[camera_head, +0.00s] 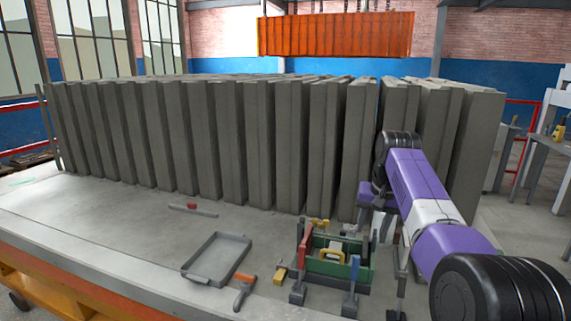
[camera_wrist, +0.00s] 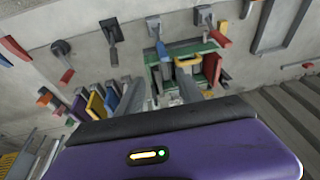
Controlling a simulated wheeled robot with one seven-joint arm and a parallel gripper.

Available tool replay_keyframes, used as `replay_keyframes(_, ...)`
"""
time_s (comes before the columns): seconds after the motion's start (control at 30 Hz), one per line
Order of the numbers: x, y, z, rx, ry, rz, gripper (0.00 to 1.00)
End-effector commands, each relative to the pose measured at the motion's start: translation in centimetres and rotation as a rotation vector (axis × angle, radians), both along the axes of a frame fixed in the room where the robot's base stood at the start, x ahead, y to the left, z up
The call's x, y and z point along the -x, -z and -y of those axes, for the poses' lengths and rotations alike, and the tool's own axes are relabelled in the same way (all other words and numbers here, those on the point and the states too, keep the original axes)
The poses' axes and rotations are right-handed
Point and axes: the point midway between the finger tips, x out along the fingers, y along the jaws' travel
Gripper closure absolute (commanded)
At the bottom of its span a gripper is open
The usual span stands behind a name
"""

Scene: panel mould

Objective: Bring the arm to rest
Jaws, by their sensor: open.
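My purple and white arm (camera_head: 420,187) reaches in from the lower right of the head view, over the concrete table. Its black wrist end is close in front of the grey panels. My gripper (camera_head: 385,228) hangs below the wrist, just right of the green tool box, partly lost among the tools. In the wrist view my gripper (camera_wrist: 165,96) shows its two grey fingers apart, with nothing held between them. The purple wrist housing (camera_wrist: 180,155) covers the lower part of that view.
An orange container (camera_head: 335,35) hangs behind. The table's left is mostly clear.

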Motion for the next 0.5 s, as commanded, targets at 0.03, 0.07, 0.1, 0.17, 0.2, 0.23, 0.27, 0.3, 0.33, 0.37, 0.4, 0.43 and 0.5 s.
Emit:
replay_keyframes(0.03, -1.1, -0.2, 0.2, 0.005, -0.001, 0.056, 0.56)
replay_keyframes(0.07, -1.7, -0.3, 0.3, 0.009, -0.001, 0.090, 0.56)
replay_keyframes(0.1, -2.6, -0.4, 0.5, 0.014, -0.002, 0.136, 0.56)
replay_keyframes(0.17, -3.7, -0.2, 0.8, 0.023, -0.005, 0.205, 0.56)
replay_keyframes(0.2, -4.4, 0.1, 1.0, 0.031, -0.006, 0.250, 0.56)
replay_keyframes(0.23, -4.8, 0.3, 1.1, 0.035, -0.007, 0.283, 0.56)
replay_keyframes(0.27, -5.2, 0.6, 1.3, 0.041, -0.007, 0.315, 0.56)
replay_keyframes(0.3, -5.7, 1.0, 1.5, 0.049, -0.008, 0.357, 0.56)
replay_keyframes(0.33, -5.9, 1.4, 1.6, 0.054, -0.009, 0.389, 0.56)
replay_keyframes(0.37, -6.2, 1.9, 1.8, 0.061, -0.011, 0.421, 0.56)
replay_keyframes(0.4, -6.4, 2.6, 2.0, 0.072, -0.012, 0.466, 0.56)
replay_keyframes(0.43, -6.5, 3.2, 2.1, 0.079, -0.015, 0.499, 0.56)
replay_keyframes(0.5, -6.4, 4.9, 2.4, 0.098, -0.019, 0.574, 0.56)
